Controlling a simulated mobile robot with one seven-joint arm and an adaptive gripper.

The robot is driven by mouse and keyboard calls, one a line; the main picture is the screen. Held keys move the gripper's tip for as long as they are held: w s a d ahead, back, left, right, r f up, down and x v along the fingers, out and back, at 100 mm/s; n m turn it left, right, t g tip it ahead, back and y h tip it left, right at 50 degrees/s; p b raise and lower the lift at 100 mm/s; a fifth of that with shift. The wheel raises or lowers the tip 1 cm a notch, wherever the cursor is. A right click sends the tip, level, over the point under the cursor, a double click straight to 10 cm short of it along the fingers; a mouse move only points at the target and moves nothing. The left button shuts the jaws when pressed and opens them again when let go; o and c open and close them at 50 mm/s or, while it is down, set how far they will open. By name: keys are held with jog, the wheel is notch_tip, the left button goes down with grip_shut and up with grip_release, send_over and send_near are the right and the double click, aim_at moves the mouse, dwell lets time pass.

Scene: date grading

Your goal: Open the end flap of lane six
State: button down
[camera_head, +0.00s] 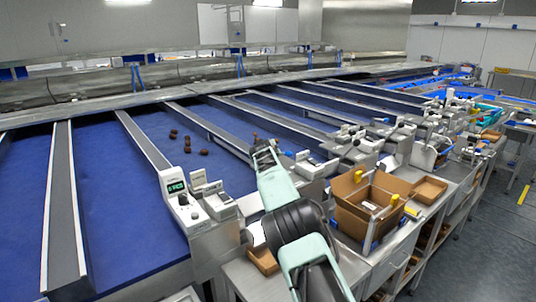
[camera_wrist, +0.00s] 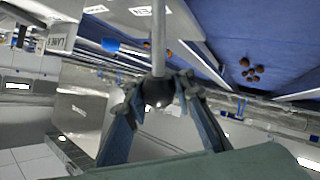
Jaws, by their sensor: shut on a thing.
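In the wrist view, my gripper (camera_wrist: 160,95) is shut on a lever (camera_wrist: 158,35), a thin pale rod with a dark rounded end between the fingertips. In the head view, my gripper (camera_head: 264,150) is at the near end of a blue lane, beside a pale end unit (camera_head: 310,166). A tilted lane sign (camera_wrist: 58,36) shows at the left of the wrist view; its number is hard to read. Small white labels (camera_wrist: 141,11) are near the rod. I cannot tell whether the flap itself is open or shut.
Several brown dates (camera_head: 188,144) lie on a blue lane (camera_head: 155,135) to the left. An open cardboard box (camera_head: 365,208) stands on the metal bench, with a shallow brown tray (camera_head: 430,190) to its right. A grey unit with a green display (camera_head: 180,200) stands left.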

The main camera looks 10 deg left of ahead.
jog(key=shift+s+a+f+g, duration=0.35)
jog(key=shift+a+f, duration=0.2)
jog(key=shift+f, duration=0.25)
jog(key=c, duration=2.1)
grip_release()
jog(key=o, duration=0.5)
jog(key=shift+s+a+r, duration=0.1)
jog(key=shift+a+r, duration=0.1)
jog(key=shift+a, duration=0.05)
jog(key=shift+d+r, duration=0.25)
jog(key=shift+r, duration=0.1)
jog(key=shift+s+d+r, duration=0.1)
jog(key=shift+s+r, duration=0.25)
jog(key=shift+r, duration=0.05)
jog(key=shift+s+f+v, duration=0.1)
jog(key=shift+f+v, duration=0.05)
jog(key=shift+v, duration=1.65)
jog(key=shift+s+f+v, duration=0.1)
jog(key=shift+f+v, duration=0.05)
jog(key=shift+v, duration=1.65)
jog(key=shift+s+f+v, duration=0.1)
jog(key=shift+v, duration=1.7)
jog(key=shift+w, duration=0.15)
